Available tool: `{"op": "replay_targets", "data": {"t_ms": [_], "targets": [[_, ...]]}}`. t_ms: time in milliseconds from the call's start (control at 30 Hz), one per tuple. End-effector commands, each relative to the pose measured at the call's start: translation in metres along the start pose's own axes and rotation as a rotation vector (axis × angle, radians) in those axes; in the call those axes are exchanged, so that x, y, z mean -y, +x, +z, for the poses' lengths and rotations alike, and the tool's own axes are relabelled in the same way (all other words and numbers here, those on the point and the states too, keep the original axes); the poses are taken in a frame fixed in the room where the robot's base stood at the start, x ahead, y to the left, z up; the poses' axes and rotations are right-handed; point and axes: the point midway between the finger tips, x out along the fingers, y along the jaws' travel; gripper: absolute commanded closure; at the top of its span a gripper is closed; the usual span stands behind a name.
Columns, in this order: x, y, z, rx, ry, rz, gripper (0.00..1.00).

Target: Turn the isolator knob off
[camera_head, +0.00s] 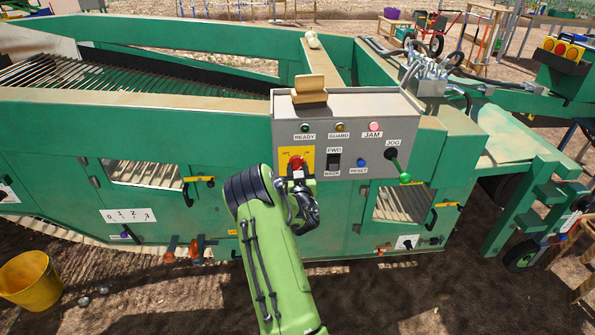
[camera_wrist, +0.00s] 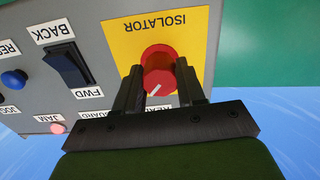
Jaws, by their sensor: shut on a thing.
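The isolator knob (camera_wrist: 158,72) is a red round knob with a white pointer line, on a yellow plate (camera_wrist: 120,38) marked ISOLATOR. The wrist view shows it upside down, with the pointer slanting toward the lower left of the picture. My gripper (camera_wrist: 158,88) has its two dark fingers on either side of the knob, shut on it. In the head view the red knob (camera_head: 296,163) shows just above my gripper (camera_head: 299,180), which partly covers the yellow plate's lower part.
The grey control panel (camera_head: 345,108) also bears the black FWD/BACK switch (camera_head: 333,162), the blue reset button (camera_head: 361,163) and the green-tipped jog lever (camera_head: 396,163). The JAM lamp (camera_head: 376,127) glows pink. A yellow bucket (camera_head: 29,281) stands on the ground at left.

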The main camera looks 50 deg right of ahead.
Motion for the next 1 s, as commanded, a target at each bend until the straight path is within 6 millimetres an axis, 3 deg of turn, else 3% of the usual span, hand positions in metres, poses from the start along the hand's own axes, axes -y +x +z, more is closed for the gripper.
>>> {"op": "replay_targets", "data": {"t_ms": [1000], "targets": [[0.0008,0.0001,-0.0005,-0.001,-0.889,-0.001,0.91]]}}
